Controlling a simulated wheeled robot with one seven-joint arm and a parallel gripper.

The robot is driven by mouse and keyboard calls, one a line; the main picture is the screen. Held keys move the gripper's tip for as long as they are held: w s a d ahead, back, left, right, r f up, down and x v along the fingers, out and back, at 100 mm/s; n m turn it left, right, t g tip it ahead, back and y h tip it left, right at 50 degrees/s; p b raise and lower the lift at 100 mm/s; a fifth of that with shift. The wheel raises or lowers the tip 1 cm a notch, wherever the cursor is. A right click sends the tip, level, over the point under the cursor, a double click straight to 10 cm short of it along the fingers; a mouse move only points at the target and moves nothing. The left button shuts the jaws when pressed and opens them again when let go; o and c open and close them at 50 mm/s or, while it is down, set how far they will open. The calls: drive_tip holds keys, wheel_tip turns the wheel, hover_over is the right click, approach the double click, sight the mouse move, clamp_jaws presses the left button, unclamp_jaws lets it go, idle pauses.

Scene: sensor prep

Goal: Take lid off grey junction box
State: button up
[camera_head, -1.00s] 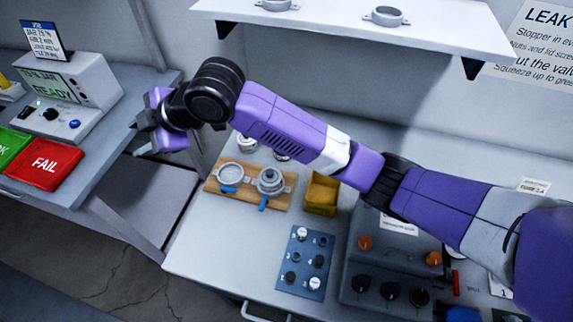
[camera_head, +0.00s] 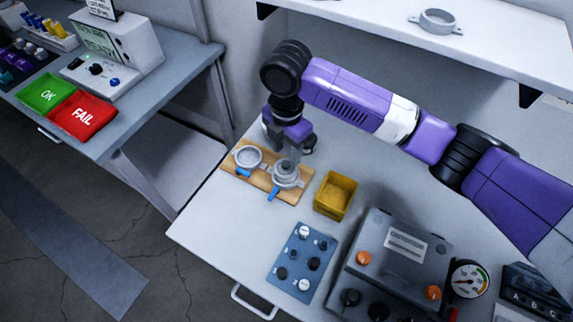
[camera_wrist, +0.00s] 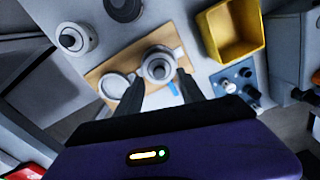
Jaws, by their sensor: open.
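A wooden board (camera_head: 262,180) on the bench bears two round grey fittings. The right one, which looks like the grey junction box (camera_head: 286,175), has a stepped round top with a knob; it also shows in the wrist view (camera_wrist: 159,66). The left one is a shallow round grey fitting (camera_head: 248,157) with a light face. A blue handle lies beside each. My gripper (camera_head: 294,155) is above the right fitting, pointing down. In the wrist view my open fingers (camera_wrist: 160,88) lie on either side of its near edge. I cannot tell whether they touch it.
A yellow bin (camera_head: 335,195) stands right of the board. A blue-grey knob panel (camera_head: 302,262) and a grey control box (camera_head: 395,255) are nearer. A white knobbed round part (camera_wrist: 73,39) and a dark disc (camera_wrist: 123,8) lie behind the board. A shelf (camera_head: 500,40) hangs above.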

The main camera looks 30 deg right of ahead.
sight(285, 164)
drive_tip(key=shift+a+f+p, duration=0.15)
drive_tip(key=shift+f+p, duration=0.3)
drive_tip(key=shift+f, duration=1.75)
clamp_jaws()
